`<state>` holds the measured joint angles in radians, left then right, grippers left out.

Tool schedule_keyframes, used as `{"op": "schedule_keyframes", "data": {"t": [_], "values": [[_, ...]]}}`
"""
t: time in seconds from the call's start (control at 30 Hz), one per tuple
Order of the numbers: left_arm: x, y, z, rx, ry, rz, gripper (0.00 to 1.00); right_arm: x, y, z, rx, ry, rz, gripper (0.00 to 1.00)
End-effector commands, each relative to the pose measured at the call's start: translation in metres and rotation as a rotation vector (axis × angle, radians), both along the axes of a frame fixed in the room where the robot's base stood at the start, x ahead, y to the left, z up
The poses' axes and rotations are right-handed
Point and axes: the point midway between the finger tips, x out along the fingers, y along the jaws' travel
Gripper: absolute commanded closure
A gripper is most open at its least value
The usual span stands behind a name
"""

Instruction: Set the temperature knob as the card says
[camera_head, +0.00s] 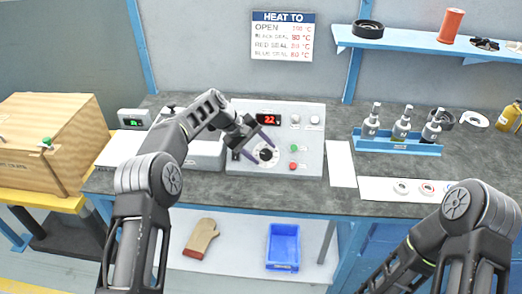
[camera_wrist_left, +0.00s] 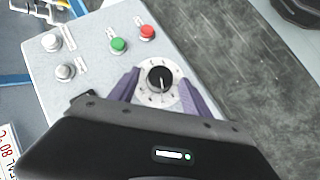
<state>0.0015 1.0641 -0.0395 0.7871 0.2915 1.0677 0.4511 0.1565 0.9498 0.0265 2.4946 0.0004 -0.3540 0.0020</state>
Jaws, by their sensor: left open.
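The black temperature knob (camera_head: 266,155) sits on a white dial on the front of the grey control box (camera_head: 305,160). In the left wrist view the knob (camera_wrist_left: 160,79) shows a white pointer line and lies between my fingers. My left gripper (camera_head: 258,146) is open, its purple fingers on either side of the dial; whether they touch the knob I cannot tell. The red display (camera_head: 268,120) reads about 22. The card (camera_head: 282,36) on the wall says HEAT TO, with lines for open, black seal, red seal and blue seal; its numbers are small. My right gripper is out of view.
The box also bears a green button (camera_wrist_left: 119,45), a red button (camera_wrist_left: 147,32) and white knobs (camera_wrist_left: 64,72). A blue rack (camera_head: 398,146) with bottles stands to the right. White mats (camera_head: 341,164) lie beside the box. A wooden crate (camera_head: 50,140) stands at left.

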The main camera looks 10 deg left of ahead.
Motion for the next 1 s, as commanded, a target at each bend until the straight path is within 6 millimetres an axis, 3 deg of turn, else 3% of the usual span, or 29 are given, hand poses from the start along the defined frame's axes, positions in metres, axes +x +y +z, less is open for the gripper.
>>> {"op": "schedule_keyframes", "data": {"t": [0.23, 0.6, 1.0], "values": [[-0.002, 0.007, 0.009, 0.0, -0.001, 0.001, 0.44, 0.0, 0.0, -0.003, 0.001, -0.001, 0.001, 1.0], [-0.016, 0.036, 0.056, 0.0, -0.002, 0.0, 0.44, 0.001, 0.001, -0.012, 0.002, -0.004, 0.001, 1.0], [-0.018, 0.041, 0.064, 0.0, 0.0, 0.0, 0.44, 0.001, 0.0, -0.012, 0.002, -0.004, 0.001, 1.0]]}}
